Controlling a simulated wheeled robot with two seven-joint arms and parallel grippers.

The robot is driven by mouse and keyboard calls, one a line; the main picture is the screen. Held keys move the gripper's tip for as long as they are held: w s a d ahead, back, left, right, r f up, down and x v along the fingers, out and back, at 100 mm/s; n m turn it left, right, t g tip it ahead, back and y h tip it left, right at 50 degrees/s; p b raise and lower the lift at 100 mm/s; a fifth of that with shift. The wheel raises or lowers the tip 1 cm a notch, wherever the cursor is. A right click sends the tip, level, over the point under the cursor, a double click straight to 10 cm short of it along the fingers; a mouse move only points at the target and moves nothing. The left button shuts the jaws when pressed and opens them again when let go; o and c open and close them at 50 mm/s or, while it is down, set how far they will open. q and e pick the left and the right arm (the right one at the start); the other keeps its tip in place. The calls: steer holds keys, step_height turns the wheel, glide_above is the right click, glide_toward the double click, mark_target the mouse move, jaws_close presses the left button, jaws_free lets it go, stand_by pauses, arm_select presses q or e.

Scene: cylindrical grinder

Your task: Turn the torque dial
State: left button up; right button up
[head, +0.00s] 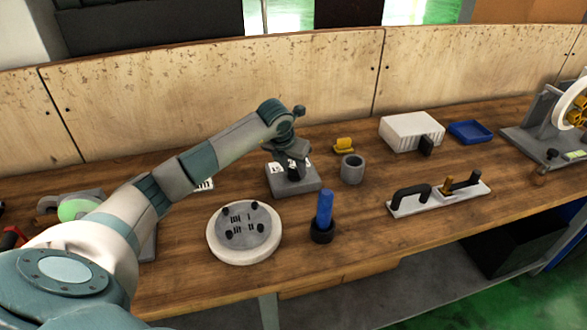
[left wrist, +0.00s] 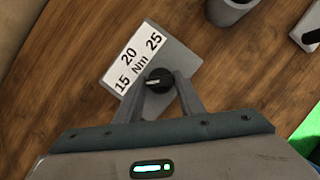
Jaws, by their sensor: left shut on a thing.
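The torque dial is a black knob (left wrist: 158,80) on a grey block (left wrist: 178,58) with a white label reading 15, 20, 25 and Nm, seen in the left wrist view. A light mark shows on the knob, toward the 15 side. My left gripper (left wrist: 158,84) is shut on the knob, one finger on each side. In the head view the block (head: 296,185) stands on the bench, and my left gripper (head: 292,168) reaches down over it, hiding most of the knob and part of the label. My right gripper is in neither view.
A grey cup (head: 352,170) stands just right of the block. A round white plate (head: 243,234), a blue-handled tool (head: 324,212) and a rack with black handles (head: 438,198) are nearer the front. A white box (head: 408,131) and blue tray (head: 470,132) lie farther right. A wooden panel (head: 230,90) closes the back.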

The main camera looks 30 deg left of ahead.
arm_select(q)
steer(key=o, duration=1)
steer(key=shift+r, duration=0.1)
steer(key=shift+s+r, duration=0.15)
steer(key=shift+r, duration=0.25)
steer(key=b+v, duration=0.2)
steer(key=v, duration=0.3)
steer(key=b+v, duration=0.2)
steer(key=v, duration=0.9)
steer(key=shift+s+r, duration=0.15)
steer(key=shift+r, duration=0.05)
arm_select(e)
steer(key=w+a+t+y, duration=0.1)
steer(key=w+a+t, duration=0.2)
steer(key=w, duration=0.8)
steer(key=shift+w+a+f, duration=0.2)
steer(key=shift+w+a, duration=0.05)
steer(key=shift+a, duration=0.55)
arm_select(q)
steer(key=shift+d+f, duration=0.1)
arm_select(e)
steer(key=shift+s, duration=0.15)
